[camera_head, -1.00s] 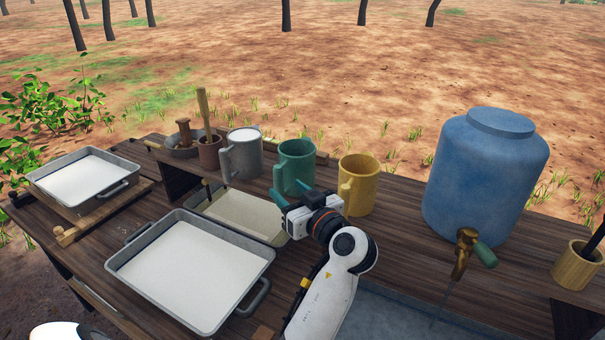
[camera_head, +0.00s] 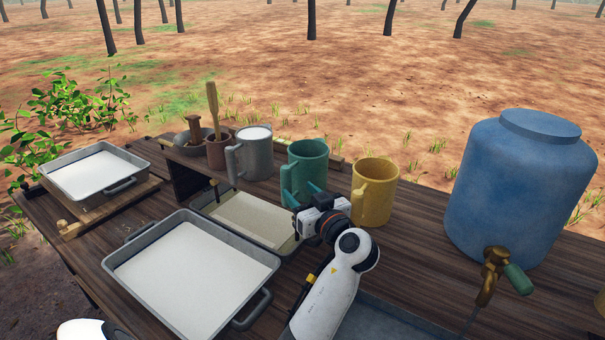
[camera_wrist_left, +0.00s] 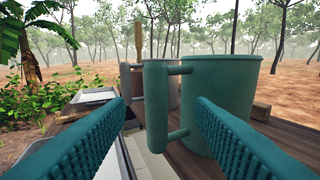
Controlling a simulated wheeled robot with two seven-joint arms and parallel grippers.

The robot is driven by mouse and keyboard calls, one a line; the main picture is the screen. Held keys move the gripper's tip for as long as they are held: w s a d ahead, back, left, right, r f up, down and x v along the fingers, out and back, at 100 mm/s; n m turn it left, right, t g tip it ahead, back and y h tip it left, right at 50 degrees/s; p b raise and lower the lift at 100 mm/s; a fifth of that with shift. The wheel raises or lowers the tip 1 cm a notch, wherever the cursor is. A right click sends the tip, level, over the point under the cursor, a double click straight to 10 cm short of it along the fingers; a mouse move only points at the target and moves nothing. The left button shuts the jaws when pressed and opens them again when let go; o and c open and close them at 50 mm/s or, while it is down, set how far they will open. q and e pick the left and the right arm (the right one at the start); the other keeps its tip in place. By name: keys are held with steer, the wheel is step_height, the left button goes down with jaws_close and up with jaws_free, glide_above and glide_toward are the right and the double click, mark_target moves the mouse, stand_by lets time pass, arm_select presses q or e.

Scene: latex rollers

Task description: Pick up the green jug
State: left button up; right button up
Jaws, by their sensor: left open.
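The green jug (camera_head: 307,168) stands upright on the raised wooden shelf, between a grey jug (camera_head: 253,155) and a yellow jug (camera_head: 374,193). Its handle faces my side. My left gripper (camera_head: 302,194) is open, with its teal fingers at the jug's lower front on the handle side. In the left wrist view the green jug (camera_wrist_left: 223,85) fills the middle right, and its handle (camera_wrist_left: 157,105) shows between the two spread fingers (camera_wrist_left: 160,112). The right finger covers part of the jug's body. I cannot tell whether a finger touches it. My right gripper is not in view.
A blue water barrel (camera_head: 520,185) with a brass tap (camera_head: 490,277) stands at the right. White-filled trays (camera_head: 190,270) (camera_head: 95,172) and a beige-filled tray (camera_head: 250,218) lie left of my arm.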

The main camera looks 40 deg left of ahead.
mark_target(289, 184)
arm_select(q)
steer(key=shift+x, duration=0.95)
steer(key=p+x, duration=0.2)
steer(key=x, duration=0.1)
steer(key=p+x, duration=0.1)
steer(key=x, duration=0.1)
steer(key=shift+s+f+p, duration=0.1)
steer(key=shift+s+p, duration=0.2)
steer(key=shift+a+f, duration=0.1)
steer(key=shift+a, duration=0.1)
steer(key=shift+w, duration=0.15)
steer(key=shift+d, duration=0.1)
steer(key=shift+c, duration=0.9)
jaws_close()
